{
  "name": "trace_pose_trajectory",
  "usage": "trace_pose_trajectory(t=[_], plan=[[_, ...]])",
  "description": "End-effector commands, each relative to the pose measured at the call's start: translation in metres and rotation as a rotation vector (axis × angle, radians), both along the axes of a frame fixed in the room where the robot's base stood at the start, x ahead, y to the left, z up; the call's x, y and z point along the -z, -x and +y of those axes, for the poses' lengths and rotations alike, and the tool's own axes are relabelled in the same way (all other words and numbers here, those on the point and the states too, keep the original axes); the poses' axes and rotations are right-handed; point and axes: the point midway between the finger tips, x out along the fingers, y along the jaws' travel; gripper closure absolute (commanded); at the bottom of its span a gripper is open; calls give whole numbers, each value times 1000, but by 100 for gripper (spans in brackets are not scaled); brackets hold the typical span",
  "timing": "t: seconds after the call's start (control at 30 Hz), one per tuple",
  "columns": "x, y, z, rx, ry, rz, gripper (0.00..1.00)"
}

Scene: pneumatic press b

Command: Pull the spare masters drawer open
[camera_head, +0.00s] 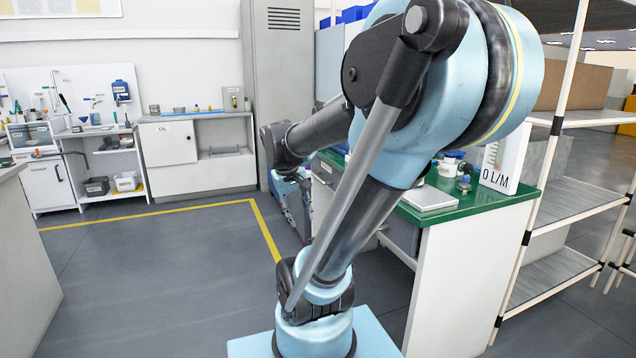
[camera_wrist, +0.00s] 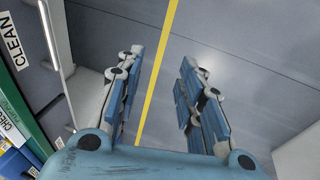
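My gripper (camera_wrist: 162,62) is open in the wrist view, with floor and a yellow line showing between its blue-padded fingers. In the head view my gripper (camera_head: 296,205) hangs in front of the green-topped bench, partly behind my arm. In the wrist view a grey drawer front (camera_wrist: 22,75) with a CLEAN label and a pale bar handle (camera_wrist: 48,35) lies left of the fingers, apart from them. In the head view a labelled drawer front (camera_head: 326,172) shows beside my arm, its label too small to read. I cannot tell which drawer is the spare masters drawer.
The green bench top (camera_head: 455,208) carries a white scale, small jars and a 0 L/M gauge. A shelf rack (camera_head: 575,205) stands at right. A white cabinet (camera_head: 168,157) stands against the back wall. The floor (camera_head: 160,270) at left is clear.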

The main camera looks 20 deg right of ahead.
Motion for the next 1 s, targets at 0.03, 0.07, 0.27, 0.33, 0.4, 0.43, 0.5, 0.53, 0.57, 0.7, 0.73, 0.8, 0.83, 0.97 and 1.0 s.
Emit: trace_pose_trajectory(t=[0.03,0.07,0.27,0.33,0.4,0.43,0.5,0.53,0.57,0.7,0.73,0.8,0.83,0.97,1.0], plan=[[-8,-14,-4,0,23,4,65],[-12,-22,-8,1,39,7,65],[-35,-76,-27,2,139,21,65],[-41,-95,-34,3,174,26,65],[-47,-115,-40,5,208,31,65],[-49,-123,-42,5,223,33,65],[-54,-143,-48,7,259,37,65],[-55,-152,-50,7,273,38,65],[-57,-161,-53,8,288,40,65],[-62,-201,-63,12,359,48,65],[-63,-210,-65,14,373,50,65],[-64,-231,-69,16,408,53,65],[-65,-240,-71,17,424,54,65],[-63,-278,-79,21,489,60,65],[-62,-289,-81,24,509,62,65]])
